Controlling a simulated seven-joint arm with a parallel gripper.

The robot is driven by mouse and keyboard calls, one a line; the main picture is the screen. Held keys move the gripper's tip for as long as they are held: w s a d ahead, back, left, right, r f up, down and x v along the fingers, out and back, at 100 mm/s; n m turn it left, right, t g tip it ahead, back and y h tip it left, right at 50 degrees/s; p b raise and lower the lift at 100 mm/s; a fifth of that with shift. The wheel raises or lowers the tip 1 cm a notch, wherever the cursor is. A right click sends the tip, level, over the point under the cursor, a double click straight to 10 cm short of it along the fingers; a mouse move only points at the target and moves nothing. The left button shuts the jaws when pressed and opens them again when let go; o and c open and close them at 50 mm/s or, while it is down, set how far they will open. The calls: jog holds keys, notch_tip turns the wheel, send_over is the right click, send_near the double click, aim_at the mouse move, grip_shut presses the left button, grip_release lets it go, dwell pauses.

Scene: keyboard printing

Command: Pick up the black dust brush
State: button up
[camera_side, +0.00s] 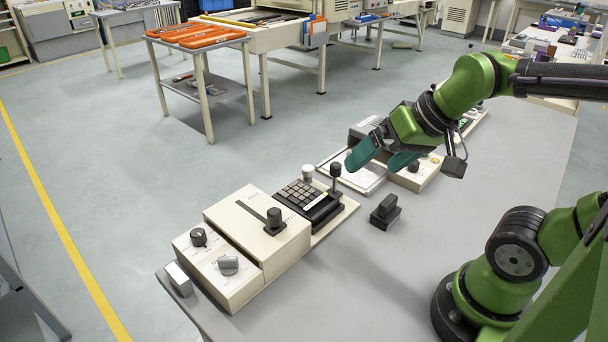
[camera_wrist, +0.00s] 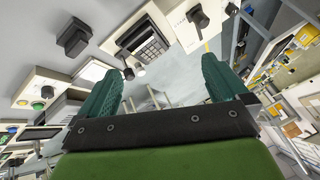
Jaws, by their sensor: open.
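The black dust brush (camera_side: 385,212) sits by itself on the grey tabletop, to the right of the keypad. It looks like a dark block with a raised grip. It also shows at the upper left of the wrist view (camera_wrist: 73,37). My gripper (camera_side: 378,160) is open, with its green fingers apart and empty. It is above the table, farther back than the brush and not touching it. In the wrist view, my gripper's fingers (camera_wrist: 162,66) spread apart, and the brush lies outside them, beyond the left finger.
A beige panel (camera_side: 258,225) with a black lever and knobs stands left of the brush. Beside it is a black keypad (camera_side: 307,199) with an upright black-knobbed lever (camera_side: 335,175). A white cup (camera_side: 307,173) stands behind. The tabletop (camera_side: 440,215) right of the brush is clear.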

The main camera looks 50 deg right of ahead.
jog(key=w+d+f+g+h, duration=0.1)
jog(key=w+d+f+g, duration=0.25)
jog(key=d, duration=0.45)
jog(key=n+g, duration=0.3)
jog(key=n, duration=0.1)
send_over(389, 199)
jog(key=f, duration=0.2)
jog(key=shift+n+h, duration=0.3)
jog(key=f, duration=1.1)
jog(key=shift+w+a+f, duration=0.1)
jog(key=shift+a, duration=0.1)
notch_tip(389, 199, down, 5)
jog(key=shift+d+f, duration=0.1)
jog(key=c, duration=1.2)
notch_tip(389, 199, up, 10)
jog(key=shift+r, duration=0.1)
